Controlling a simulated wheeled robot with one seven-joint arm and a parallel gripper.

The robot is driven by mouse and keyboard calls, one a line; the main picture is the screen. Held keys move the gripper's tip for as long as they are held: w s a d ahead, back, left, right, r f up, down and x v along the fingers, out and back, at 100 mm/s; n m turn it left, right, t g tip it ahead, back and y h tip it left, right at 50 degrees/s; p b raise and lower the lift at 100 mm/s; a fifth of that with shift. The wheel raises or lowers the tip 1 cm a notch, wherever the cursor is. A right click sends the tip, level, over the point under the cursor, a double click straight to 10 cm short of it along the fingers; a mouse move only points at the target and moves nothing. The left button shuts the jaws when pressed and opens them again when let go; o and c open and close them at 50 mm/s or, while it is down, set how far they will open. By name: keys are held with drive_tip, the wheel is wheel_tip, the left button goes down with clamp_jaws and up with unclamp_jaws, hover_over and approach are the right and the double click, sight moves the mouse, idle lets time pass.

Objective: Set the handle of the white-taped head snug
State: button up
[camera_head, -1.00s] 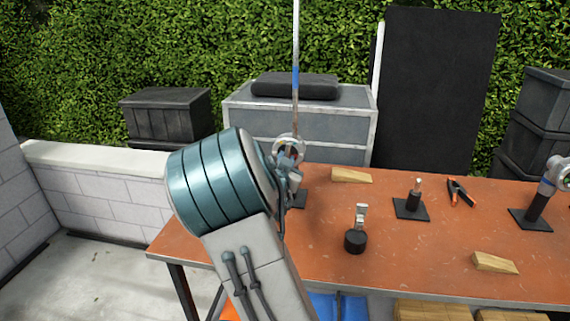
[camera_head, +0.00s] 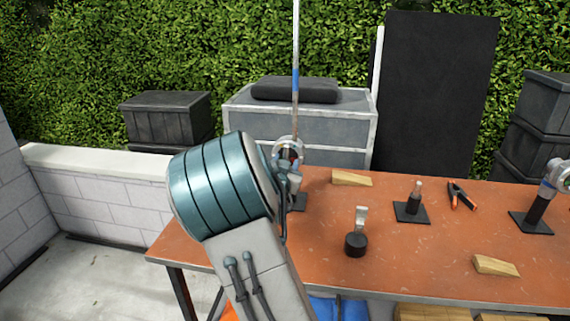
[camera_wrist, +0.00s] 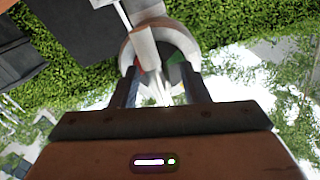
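A round pale grip head (camera_head: 288,150) with a red spot at its centre stands at the back left of the orange table, mostly behind my arm. It also shows in the wrist view as a thick pale ring (camera_wrist: 182,36), with a pale bar-like handle (camera_wrist: 145,48) in front. White tape cannot be made out for sure. My gripper (camera_wrist: 160,70) is at this head, its two dark fingers spread apart with pale, blurred parts between and beyond them. I see no clear contact of both fingers on the handle. In the head view the fingers are hidden.
A thin rod (camera_head: 295,105) with a blue band rises from the head. A second grip head (camera_head: 558,178) stands at the table's right. Wooden wedges (camera_head: 352,178), a spigot on a black plate (camera_head: 412,210), a black-based clamp piece (camera_head: 356,242) and an orange-tipped clamp (camera_head: 461,196) lie between.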

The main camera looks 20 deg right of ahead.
drive_tip(key=v, duration=1.4)
drive_tip(key=shift+b, duration=0.35)
drive_tip(key=s+a+f+n+g+y, duration=0.5)
drive_tip(key=s+a+n+y, duration=0.1)
drive_tip(key=a+y, duration=0.35)
drive_tip(key=s+n+g, duration=0.3)
drive_tip(key=s+g, duration=0.4)
drive_tip(key=s, duration=1)
drive_tip(key=shift+s+n, duration=0.3)
